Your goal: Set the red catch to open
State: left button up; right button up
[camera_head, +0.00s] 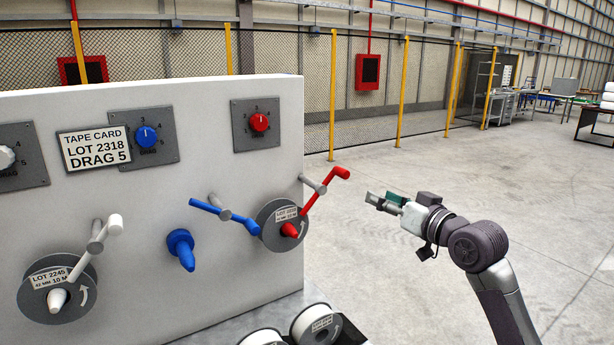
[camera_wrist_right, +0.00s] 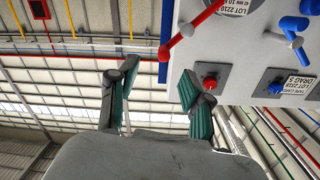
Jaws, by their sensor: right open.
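The red catch (camera_head: 322,193) is a red lever on a grey pivot at the right edge of the white panel (camera_head: 219,110). It slants up to the right and ends in a red knob. Below it, a red cone (camera_head: 289,230) sits on a labelled grey spool (camera_head: 272,212). My right gripper (camera_head: 384,201) is open and empty, right of the catch and apart from it. In the right wrist view the red catch (camera_wrist_right: 197,23) shows above and beyond the open fingers (camera_wrist_right: 158,97). My left gripper is not in view.
A red dial (camera_head: 259,122) is above the catch. A blue lever (camera_head: 225,214), blue cone (camera_head: 181,250) and blue dial (camera_head: 146,136) are to the left. A white-knobbed lever (camera_head: 97,240) is farther left. Loose spools (camera_head: 316,325) lie at the panel's foot. Open floor is to the right.

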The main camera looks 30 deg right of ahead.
aim_at(347, 175)
jog(key=w+p, duration=0.1)
jog(key=w, duration=0.3)
jog(key=w+a+r+p, duration=0.1)
jog(key=w, duration=0.3)
jog(key=w+p, duration=0.2)
jog(key=w, duration=0.2)
jog(key=shift+w+a+r, duration=0.15)
jog(key=shift+a+r, duration=0.1)
jog(key=shift+a, duration=0.05)
jog(key=shift+w+a+f, duration=0.1)
jog(key=shift+w, duration=0.4)
grip_shut()
